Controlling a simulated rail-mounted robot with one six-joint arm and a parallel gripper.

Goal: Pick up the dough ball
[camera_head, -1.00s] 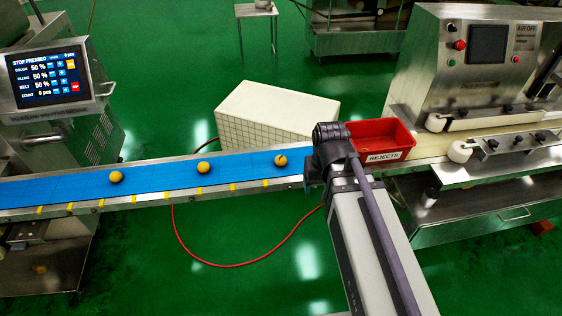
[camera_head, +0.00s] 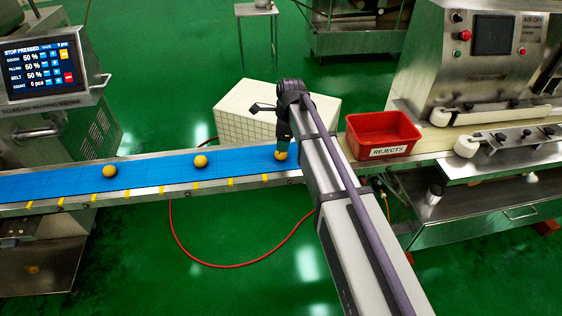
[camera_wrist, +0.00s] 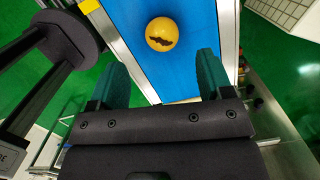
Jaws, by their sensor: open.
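A yellow-orange dough ball (camera_head: 281,154) lies at the right end of the row on the blue belt. In the wrist view this ball (camera_wrist: 161,34) has a dark, ragged split across its middle, and it sits just beyond my fingertips, roughly centred between them. My gripper (camera_head: 283,143) points down over the belt in the head view and partly hides the ball. In the wrist view my gripper (camera_wrist: 161,72) shows two teal fingers spread apart with nothing between them. Two more dough balls, one in the middle (camera_head: 200,161) and one at the left (camera_head: 110,171), look whole.
The blue belt (camera_head: 155,173) runs between metal side rails. A red REJECTS bin (camera_head: 383,150) stands to the right of my arm. A control screen (camera_head: 42,66) reading STOP PRESSED is at the left, and a machine (camera_head: 475,70) is at the right. A white tiled block (camera_head: 245,115) stands behind the belt.

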